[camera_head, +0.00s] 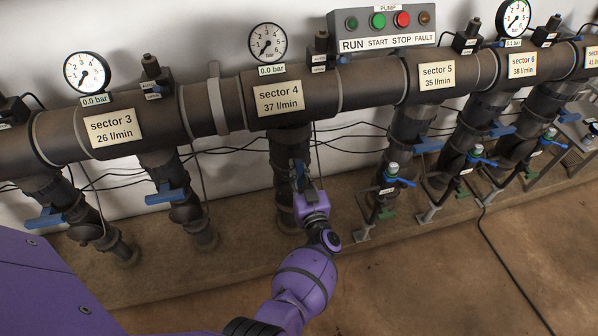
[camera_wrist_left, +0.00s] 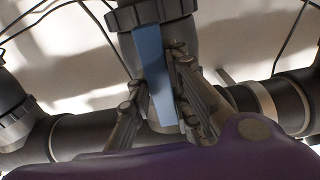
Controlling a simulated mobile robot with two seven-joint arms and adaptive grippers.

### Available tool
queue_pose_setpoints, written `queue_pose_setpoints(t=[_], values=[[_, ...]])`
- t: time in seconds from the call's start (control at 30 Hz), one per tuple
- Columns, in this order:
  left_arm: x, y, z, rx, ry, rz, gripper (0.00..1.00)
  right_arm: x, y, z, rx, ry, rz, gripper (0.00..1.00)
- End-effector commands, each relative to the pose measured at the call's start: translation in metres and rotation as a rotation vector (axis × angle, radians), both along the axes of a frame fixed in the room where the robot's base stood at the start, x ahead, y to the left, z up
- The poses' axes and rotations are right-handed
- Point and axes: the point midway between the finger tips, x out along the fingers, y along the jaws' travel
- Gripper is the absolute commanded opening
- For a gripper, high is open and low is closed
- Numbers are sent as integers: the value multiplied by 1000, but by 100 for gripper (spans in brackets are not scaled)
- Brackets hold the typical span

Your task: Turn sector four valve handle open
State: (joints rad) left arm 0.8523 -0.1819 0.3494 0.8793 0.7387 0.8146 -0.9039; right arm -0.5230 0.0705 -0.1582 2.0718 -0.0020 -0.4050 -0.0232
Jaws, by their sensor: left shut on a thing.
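The sector four label (camera_head: 279,98) reads 37 l/min and sits on the thick dark pipe above a vertical branch pipe (camera_head: 284,149). The blue valve handle (camera_head: 299,171) on that branch is mostly hidden by my left gripper (camera_head: 303,183) in the head view. In the left wrist view the blue handle (camera_wrist_left: 154,70) lies between the two fingers of my left gripper (camera_wrist_left: 160,112), which is shut on it. The handle's far end meets a dark collar (camera_wrist_left: 150,12). My right gripper is not in view.
Blue handles of neighbouring branches (camera_head: 165,194) and (camera_head: 428,146) stand to either side. A pump panel (camera_head: 382,27) and a pressure gauge (camera_head: 268,43) reading 0.0 bar are above. Thin black cables hang behind the pipes. The brown floor (camera_head: 420,280) in front is mostly clear.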

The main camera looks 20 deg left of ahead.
Motion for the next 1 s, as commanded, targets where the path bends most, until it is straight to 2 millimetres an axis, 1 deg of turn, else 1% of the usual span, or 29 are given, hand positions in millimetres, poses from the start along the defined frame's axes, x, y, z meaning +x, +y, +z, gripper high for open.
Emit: queue_pose_setpoints(t=[0.03, 0.37, 0.4, 0.5, 0.53, 0.87, 1.0], values=[[-2, 0, -4, 2, 9, 2, 0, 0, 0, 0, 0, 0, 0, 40], [-3, 1, -4, 5, 11, 2, 0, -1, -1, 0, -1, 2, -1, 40], [-3, 1, -4, 5, 11, 2, 20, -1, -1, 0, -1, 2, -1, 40], [-2, 1, -3, 5, 9, 2, 33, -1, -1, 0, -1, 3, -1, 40], [-2, 1, -3, 5, 8, 2, 36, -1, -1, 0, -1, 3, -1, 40], [-2, -1, -1, 4, 5, 1, 36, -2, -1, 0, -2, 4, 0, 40], [-15, -10, -2, 3, 7, 0, 36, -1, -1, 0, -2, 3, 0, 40]])
